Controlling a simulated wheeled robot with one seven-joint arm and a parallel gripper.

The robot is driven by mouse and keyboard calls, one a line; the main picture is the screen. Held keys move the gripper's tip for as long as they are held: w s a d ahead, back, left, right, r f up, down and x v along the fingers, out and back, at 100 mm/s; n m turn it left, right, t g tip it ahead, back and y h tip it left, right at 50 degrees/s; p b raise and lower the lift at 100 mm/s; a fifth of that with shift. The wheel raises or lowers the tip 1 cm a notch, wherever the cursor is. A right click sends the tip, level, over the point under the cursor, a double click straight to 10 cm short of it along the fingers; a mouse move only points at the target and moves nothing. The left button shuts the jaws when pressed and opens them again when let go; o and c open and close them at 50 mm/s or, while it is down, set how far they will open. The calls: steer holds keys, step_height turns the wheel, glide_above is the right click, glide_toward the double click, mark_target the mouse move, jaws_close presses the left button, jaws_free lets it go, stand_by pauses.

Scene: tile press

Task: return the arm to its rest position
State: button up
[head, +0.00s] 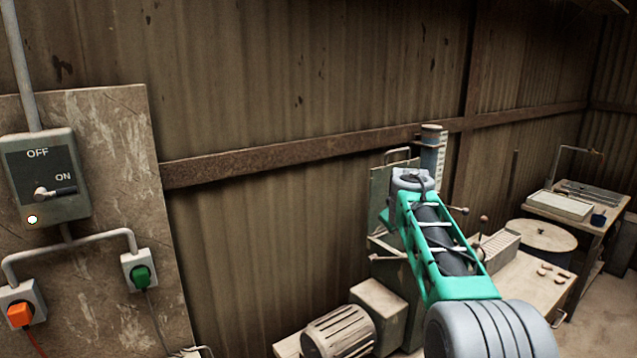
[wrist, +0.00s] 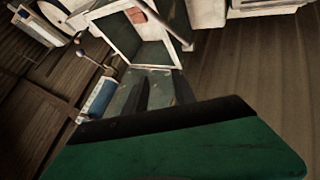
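My arm (head: 445,245), green with grey joints, reaches from the lower right of the head view up toward the machine (head: 385,265) by the wall. Its far end is a grey joint (head: 412,180) in front of the machine. My gripper's fingers cannot be made out in the head view. In the wrist view my gripper (wrist: 160,84) shows two dark fingers apart with nothing seen between them, beyond a green and black housing. The machine's pale frame lies beyond them.
A switch box (head: 45,180) on a board at the left has its lever beside ON and a lit lamp. Orange (head: 18,314) and green (head: 140,277) plugs sit in sockets below. A motor (head: 340,332) stands by the machine. A bench (head: 575,235) and a drum (head: 541,236) stand at the right.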

steer(key=s+a+f+m+g, duration=0.2)
steer(key=s+f+m+g, duration=0.2)
steer(key=s+f, duration=0.7)
steer(key=s+a+f+m+g+y, duration=0.25)
steer(key=s+f, duration=0.45)
steer(key=s, duration=0.5)
steer(key=s+a+f, duration=0.1)
steer(key=s, duration=1.9)
steer(key=r, duration=0.2)
steer(key=r+t, duration=0.1)
steer(key=w+r+t, duration=0.1)
steer(key=r, duration=0.1)
steer(key=shift+w+a+r+h, duration=0.1)
steer(key=shift+a+r+h, duration=0.15)
steer(key=shift+a+r, duration=0.1)
steer(key=shift+o, duration=0.5)
steer(key=shift+a, duration=0.1)
